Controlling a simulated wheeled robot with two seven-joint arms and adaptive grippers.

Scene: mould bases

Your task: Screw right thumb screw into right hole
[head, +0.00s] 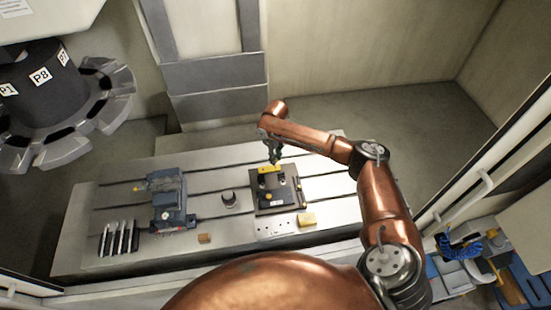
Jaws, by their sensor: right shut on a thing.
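A dark mould base (285,205) lies on a light plate on the slotted machine table. A yellow block (269,169) sits at its back edge. My right gripper (274,161) points down just above this yellow block, at the back of the mould base. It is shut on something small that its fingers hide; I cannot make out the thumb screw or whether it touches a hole. Small dark and yellow fittings show on the base, too small to identify. My left gripper is not in view.
A blue-grey vise (169,202) stands to the left, with several dark tools (118,238) in a row beside it. A round dark part (229,199) stands between vise and base. A tool carousel (62,140) hangs upper left.

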